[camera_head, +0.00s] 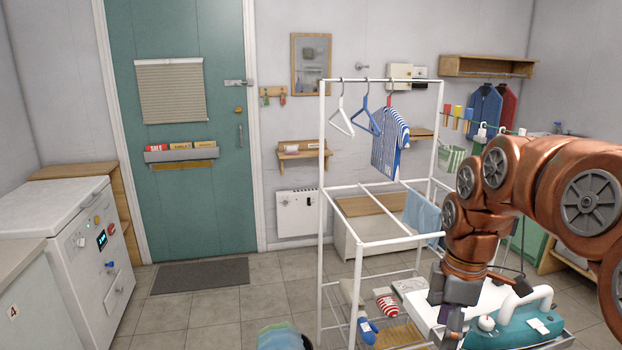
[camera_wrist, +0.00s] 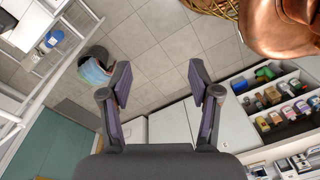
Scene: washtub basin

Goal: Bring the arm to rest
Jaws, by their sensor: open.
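My copper-coloured arm (camera_head: 540,180) reaches in from the right in the head view and bends down at its wrist. My gripper (camera_head: 451,322) hangs at its end, in front of the lower part of the white drying rack (camera_head: 323,200). In the head view the fingertips are partly cut off by the lower edge.
A teal iron-like appliance (camera_head: 515,328) is close to the right of my gripper. A basket with cloth (camera_head: 280,337) stands on the floor at lower left; the wrist view also shows the cloth (camera_wrist: 95,71). An organiser of bottles (camera_wrist: 280,100) is at right there.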

